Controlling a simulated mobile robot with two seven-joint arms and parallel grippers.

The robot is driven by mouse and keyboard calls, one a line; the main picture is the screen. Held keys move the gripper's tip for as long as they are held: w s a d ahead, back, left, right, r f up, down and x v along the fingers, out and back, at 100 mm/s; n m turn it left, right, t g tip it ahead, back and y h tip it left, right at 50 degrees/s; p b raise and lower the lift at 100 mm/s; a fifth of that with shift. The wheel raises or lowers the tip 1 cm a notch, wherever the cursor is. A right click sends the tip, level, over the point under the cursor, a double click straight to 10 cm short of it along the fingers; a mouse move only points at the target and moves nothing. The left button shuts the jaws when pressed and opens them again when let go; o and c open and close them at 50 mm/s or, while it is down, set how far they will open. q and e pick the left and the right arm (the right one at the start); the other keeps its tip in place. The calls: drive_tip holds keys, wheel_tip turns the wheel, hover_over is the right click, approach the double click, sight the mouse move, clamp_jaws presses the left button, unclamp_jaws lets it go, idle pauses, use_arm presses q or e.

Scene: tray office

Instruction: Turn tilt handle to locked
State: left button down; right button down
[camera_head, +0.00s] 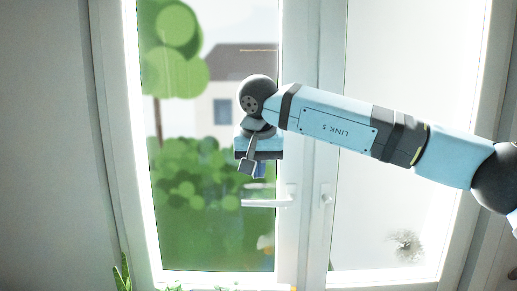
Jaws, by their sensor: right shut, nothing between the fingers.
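The white handle (268,203) is on the window's middle frame, its lever lying level and reaching left from its mount. My right gripper (259,171) hangs just above the lever, pointing down. It is shut and empty, and it looks apart from the handle, though the depth between them is hard to judge. My right arm comes in from the right across the right pane. A second, smaller white fitting (325,197) sits on the right sash beside the handle. My left gripper is not in view.
The tall white window frame (301,245) stands between a clear left pane showing greenery and a house, and a pale right pane. Green plant leaves (122,272) rise at the lower left. A grey wall (45,150) fills the left side. The space left of the handle looks free.

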sight(257, 205)
drive_tip(key=x, duration=0.2)
drive_tip(key=p+x, duration=0.1)
drive_tip(key=x, duration=0.4)
drive_tip(key=shift+s+f, duration=0.1)
drive_tip(key=shift+s, duration=0.25)
drive_tip(key=shift+a+f, duration=0.15)
drive_tip(key=shift+f, duration=0.3)
drive_tip(key=shift+a+f+b, duration=0.1)
drive_tip(key=shift+f+b, duration=0.55)
drive_tip(key=shift+b, duration=0.05)
drive_tip(key=shift+d+f+n+h+b, duration=0.2)
drive_tip(key=shift+d+f+h+b, duration=0.35)
drive_tip(key=shift+d+f+h, duration=0.7)
drive_tip(key=shift+d+f+n+h+b, duration=0.2)
drive_tip(key=shift+d+f+h+b, duration=0.4)
drive_tip(key=shift+f, duration=1.15)
drive_tip(key=shift+d+f+n+h+b, duration=0.2)
drive_tip(key=shift+d+f+h+b, duration=0.55)
drive_tip(key=shift+f, duration=0.75)
drive_tip(key=shift+d+h, duration=0.1)
drive_tip(key=shift+h, duration=0.3)
